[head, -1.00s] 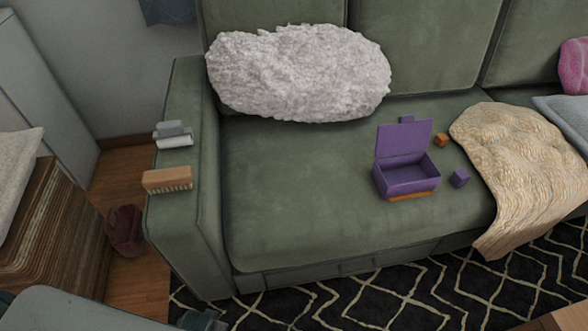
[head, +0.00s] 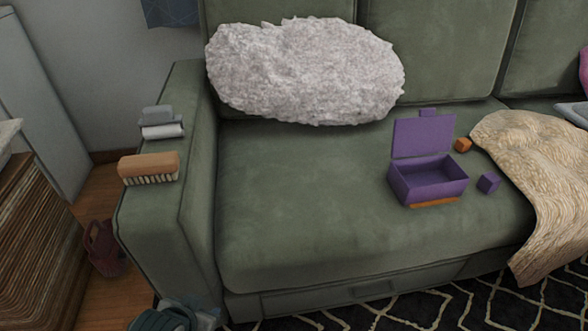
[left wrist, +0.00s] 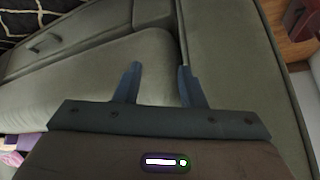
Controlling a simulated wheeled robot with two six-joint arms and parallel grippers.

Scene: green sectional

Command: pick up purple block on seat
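A small purple block (head: 488,183) lies on the green sofa seat (head: 300,210). It sits just right of an open purple box (head: 430,190) with its lid raised. Another small purple piece (head: 428,113) shows above the lid; I cannot tell whether it is a separate block. My left gripper (left wrist: 158,82) is open and empty in the left wrist view, over the sofa near its armrest. In the head view, part of my left arm shows at the bottom left, far from the block. My right gripper is not in view.
An orange block (head: 462,145) lies behind the purple block. A beige blanket (head: 535,170) drapes over the seat to its right. A fluffy pillow (head: 305,75) leans on the backrest. A brush (head: 149,167) lies on the armrest. The left seat area is clear.

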